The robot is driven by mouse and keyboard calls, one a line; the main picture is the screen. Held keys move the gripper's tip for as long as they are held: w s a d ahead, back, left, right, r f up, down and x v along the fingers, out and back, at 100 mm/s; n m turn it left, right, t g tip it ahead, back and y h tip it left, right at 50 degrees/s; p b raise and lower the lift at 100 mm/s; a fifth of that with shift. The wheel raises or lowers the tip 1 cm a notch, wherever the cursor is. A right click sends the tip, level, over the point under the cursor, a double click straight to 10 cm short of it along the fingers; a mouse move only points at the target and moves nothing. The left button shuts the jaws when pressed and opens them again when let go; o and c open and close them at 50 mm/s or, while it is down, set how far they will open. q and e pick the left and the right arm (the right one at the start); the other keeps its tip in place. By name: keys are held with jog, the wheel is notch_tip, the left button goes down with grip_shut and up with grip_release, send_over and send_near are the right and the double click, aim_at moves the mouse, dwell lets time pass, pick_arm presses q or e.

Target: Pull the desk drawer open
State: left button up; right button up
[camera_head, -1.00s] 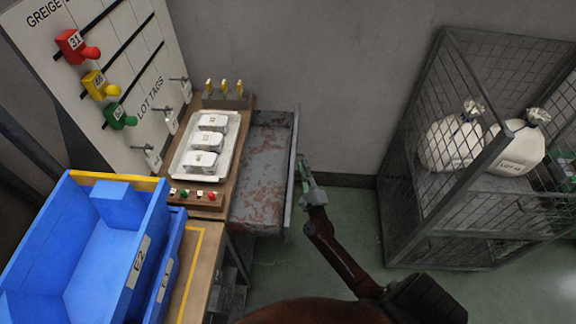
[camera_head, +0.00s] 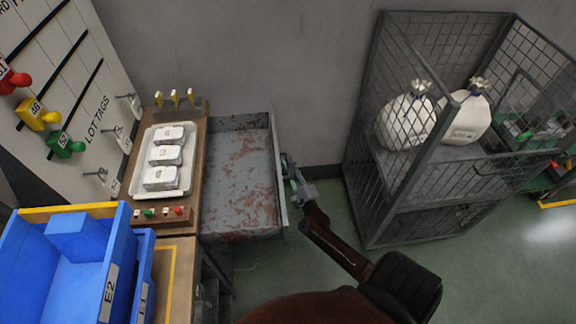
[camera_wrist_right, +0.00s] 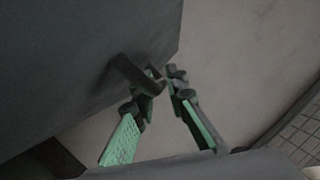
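The desk drawer (camera_head: 238,190) is a grey metal tray with rust patches. It is pulled out well to the right of the wooden desk top (camera_head: 180,250) and looks empty. My right gripper (camera_head: 294,182) is at the outer side of the drawer front (camera_head: 279,180). In the right wrist view the dark drawer handle (camera_wrist_right: 130,75) sticks out from the grey front (camera_wrist_right: 80,60). The green-padded fingers of my right gripper (camera_wrist_right: 161,78) are closed around the handle's outer end, with only a narrow gap between the tips. My left gripper is not in view.
A tray (camera_head: 188,180) with white boxes stands on the desk, with blue bins (camera_head: 75,265) in front and a tag board (camera_head: 75,80) at left. A mesh cage (camera_head: 375,215) with white sacks stands at right. Green floor lies free between drawer and cage.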

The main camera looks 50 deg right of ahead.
jog(key=shift+s, duration=0.1)
jog(key=v, duration=1.1)
jog(key=shift+s+a, duration=0.2)
jog(key=shift+s, duration=0.15)
jog(key=shift+f, duration=0.1)
